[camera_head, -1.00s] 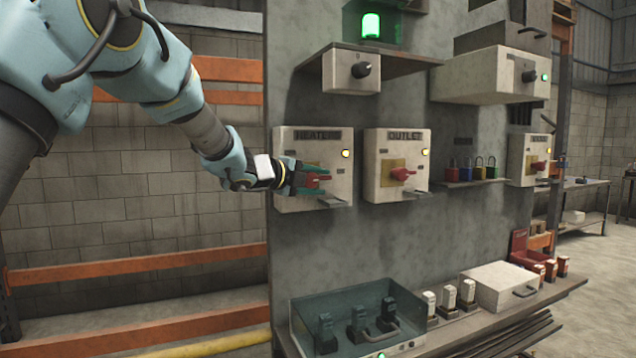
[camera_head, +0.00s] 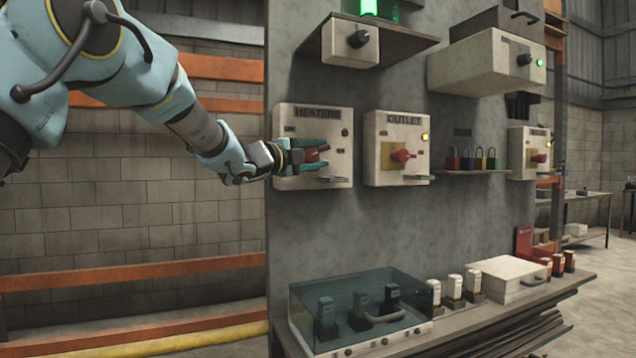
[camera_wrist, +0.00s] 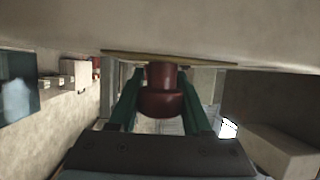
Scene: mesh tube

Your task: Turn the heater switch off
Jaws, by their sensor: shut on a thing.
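The heater box (camera_head: 340,120) is a cream box labelled HEATERS on the grey panel, at the centre of the head view. Its lamp, at the right of its face, is dark. My gripper (camera_head: 318,156) is at the front of this box with its green fingers on either side of the red switch knob (camera_head: 312,155). The wrist view shows the red knob (camera_wrist: 160,90) between the two fingers, which are shut on it. The fingers partly hide the knob, so its exact angle is hard to read.
The outlet box (camera_head: 397,125) stands close to the right, with a red knob and a lit amber lamp. A shelf below holds a clear-lidded case (camera_head: 355,310) and a white box (camera_head: 508,280).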

